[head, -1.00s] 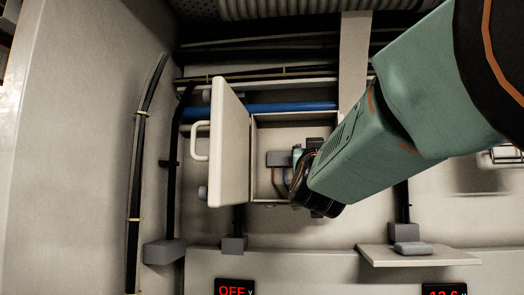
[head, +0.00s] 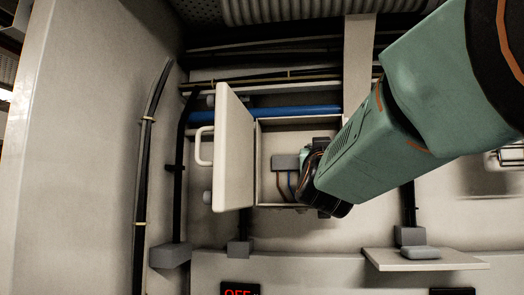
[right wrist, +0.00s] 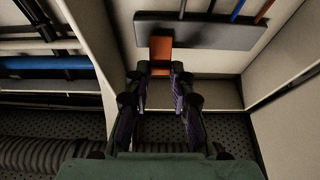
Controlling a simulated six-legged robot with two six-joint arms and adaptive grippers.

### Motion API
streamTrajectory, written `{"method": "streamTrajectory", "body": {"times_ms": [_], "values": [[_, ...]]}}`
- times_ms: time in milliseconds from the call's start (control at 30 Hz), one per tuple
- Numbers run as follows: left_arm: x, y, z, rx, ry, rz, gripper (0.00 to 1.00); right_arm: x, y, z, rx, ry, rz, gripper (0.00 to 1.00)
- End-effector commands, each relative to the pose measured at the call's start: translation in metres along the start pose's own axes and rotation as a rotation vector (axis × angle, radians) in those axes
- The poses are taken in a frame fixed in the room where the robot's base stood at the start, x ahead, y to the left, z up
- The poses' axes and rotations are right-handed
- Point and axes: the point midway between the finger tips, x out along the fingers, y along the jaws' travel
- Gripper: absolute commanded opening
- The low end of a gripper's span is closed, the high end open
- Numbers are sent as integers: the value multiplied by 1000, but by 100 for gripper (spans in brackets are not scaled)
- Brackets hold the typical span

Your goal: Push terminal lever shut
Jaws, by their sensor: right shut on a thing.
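The orange terminal lever (right wrist: 160,52) stands out from the grey terminal block (right wrist: 205,32) in the right wrist view. My right gripper (right wrist: 160,72) has its two fingertips on either side of the lever's near end and is shut on it. In the head view the terminal block (head: 285,161) sits inside the open box, and my right gripper (head: 306,160) reaches in at its right side. There the wrist hides the lever and most of the fingers. My left gripper is not in view.
The box door (head: 233,150) stands open on the left, with a handle (head: 201,147). Brown and blue wires (head: 287,182) come off the block. A blue pipe (head: 290,114) runs along the box's top. A small shelf (head: 425,261) sticks out at lower right.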

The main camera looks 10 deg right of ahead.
Motion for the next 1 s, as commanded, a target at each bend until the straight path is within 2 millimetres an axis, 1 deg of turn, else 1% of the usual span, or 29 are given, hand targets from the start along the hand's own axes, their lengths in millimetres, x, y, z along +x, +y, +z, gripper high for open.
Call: {"method": "streamTrajectory", "body": {"times_ms": [33,100,1000], "values": [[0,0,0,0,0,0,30,0,2,-4,4,10,5,5],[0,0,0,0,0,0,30,1,2,-5,4,11,5,0],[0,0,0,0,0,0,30,2,2,-9,6,20,5,0]]}}
